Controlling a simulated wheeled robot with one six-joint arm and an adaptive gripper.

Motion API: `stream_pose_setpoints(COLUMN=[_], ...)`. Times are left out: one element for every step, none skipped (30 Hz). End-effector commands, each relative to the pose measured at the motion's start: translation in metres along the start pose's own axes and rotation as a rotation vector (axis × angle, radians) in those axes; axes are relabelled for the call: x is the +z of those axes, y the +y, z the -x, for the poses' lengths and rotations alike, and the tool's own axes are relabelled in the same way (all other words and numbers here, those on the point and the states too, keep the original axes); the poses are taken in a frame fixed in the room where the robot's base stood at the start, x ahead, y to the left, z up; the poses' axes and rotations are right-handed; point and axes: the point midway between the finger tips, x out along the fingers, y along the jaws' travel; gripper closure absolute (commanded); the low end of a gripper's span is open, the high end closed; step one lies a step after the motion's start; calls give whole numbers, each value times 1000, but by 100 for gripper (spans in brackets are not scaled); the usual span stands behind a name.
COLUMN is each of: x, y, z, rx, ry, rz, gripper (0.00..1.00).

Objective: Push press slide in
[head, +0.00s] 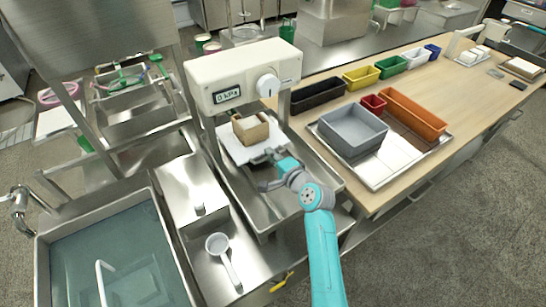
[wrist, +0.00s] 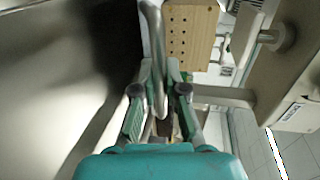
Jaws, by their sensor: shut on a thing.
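The press (head: 240,75) is a white bridge-shaped unit with a display reading about 0 kPa and a round knob. Its white slide (head: 232,152) sticks out at the front beneath the head, over a steel tray. A wooden box (head: 252,131) with a pale top stands on the slide; its side with rows of holes shows in the wrist view (wrist: 190,35). My gripper (head: 270,158) is at the slide's front edge. In the wrist view, its fingers (wrist: 162,75) close around a grey metal handle (wrist: 154,40) beside the box. The handle's far end is hidden.
A steel sink with water (head: 110,260) lies at the left, with a white ladle (head: 218,245) on the steel top beside it. To the right, a metal tray (head: 390,170) holds a grey bin (head: 352,130). Coloured bins line the wooden bench behind.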

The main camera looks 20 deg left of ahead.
Motion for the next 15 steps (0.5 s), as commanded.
stream_pose_setpoints(x=[0, 0, 0, 0, 0, 0, 0, 0, 0, 0, 0, 0, 0, 0, 0], y=[-2, -2, -2, -2, -2, -3, -2, -2, -2, -2, -2, -2, -2, -2, -2], z=[-1, -1, -1, -1, -1, -1, -1, -1, -1, -1, -1, -1, -1, 0, 0], rx=[-3, -3, -3, -3, -3, -3, -3, -3, -3, -3, -3, -3, -2, -2, -2], ry=[1, 1, 1, 1, 1, 0, 0, 0, 0, 0, 0, 0, 0, 0, 0], rz=[1, 1, 1, 1, 2, 2, 2, 1, 1, 1, 1, 1, 1, 1, 1], gripper=[100, 100, 100, 100, 84, 77, 77, 77, 77, 77, 77, 77, 77, 77, 77])
